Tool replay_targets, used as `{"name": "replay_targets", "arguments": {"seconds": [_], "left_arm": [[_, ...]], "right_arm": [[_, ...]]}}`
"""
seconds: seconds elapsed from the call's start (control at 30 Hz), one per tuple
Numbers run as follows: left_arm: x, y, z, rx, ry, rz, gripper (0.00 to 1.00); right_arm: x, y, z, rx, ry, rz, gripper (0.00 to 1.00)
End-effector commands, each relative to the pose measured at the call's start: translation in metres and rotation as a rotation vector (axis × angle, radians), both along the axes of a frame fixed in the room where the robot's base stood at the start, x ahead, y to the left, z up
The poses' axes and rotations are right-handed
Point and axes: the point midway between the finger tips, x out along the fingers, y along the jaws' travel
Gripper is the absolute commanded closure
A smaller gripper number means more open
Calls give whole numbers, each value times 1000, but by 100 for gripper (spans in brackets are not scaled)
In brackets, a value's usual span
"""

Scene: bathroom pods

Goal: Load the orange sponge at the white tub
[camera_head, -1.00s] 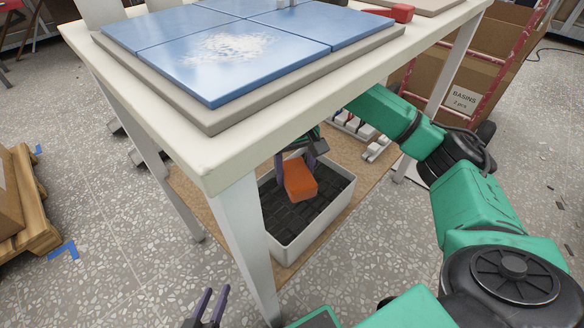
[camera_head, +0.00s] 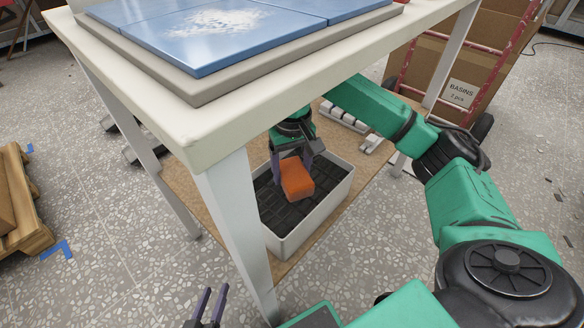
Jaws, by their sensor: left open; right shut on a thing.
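The orange sponge (camera_head: 297,180) is a small block under the table, above the white tub. My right gripper (camera_head: 294,166) points down and is shut on it, its dark fingers on either side of the sponge. The white tub (camera_head: 316,229) is a rectangular box on the brown board below, with dark block-like contents or lining inside. The sponge lies within the tub's outline in the picture; whether it touches the dark inside I cannot tell. My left gripper (camera_head: 208,306) is open and empty at the bottom edge, outside the table's front leg.
The table (camera_head: 190,135) carries blue tiles on a grey slab; its front leg (camera_head: 239,221) stands close to the tub's left side. A white rack (camera_head: 345,117) sits behind the tub. Cardboard boxes (camera_head: 452,62) on a red trolley stand at the back right. A pallet (camera_head: 36,205) is far left.

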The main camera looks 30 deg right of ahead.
Motion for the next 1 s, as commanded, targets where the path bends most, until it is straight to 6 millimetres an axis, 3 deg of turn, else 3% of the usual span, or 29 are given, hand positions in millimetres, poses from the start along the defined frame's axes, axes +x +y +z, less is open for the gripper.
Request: {"name": "replay_targets", "arguments": {"seconds": [1.0], "left_arm": [[1, 1, -5, 0, -1, 1, 50]], "right_arm": [[0, 0, -9, 0, 0, 0, 70]]}}
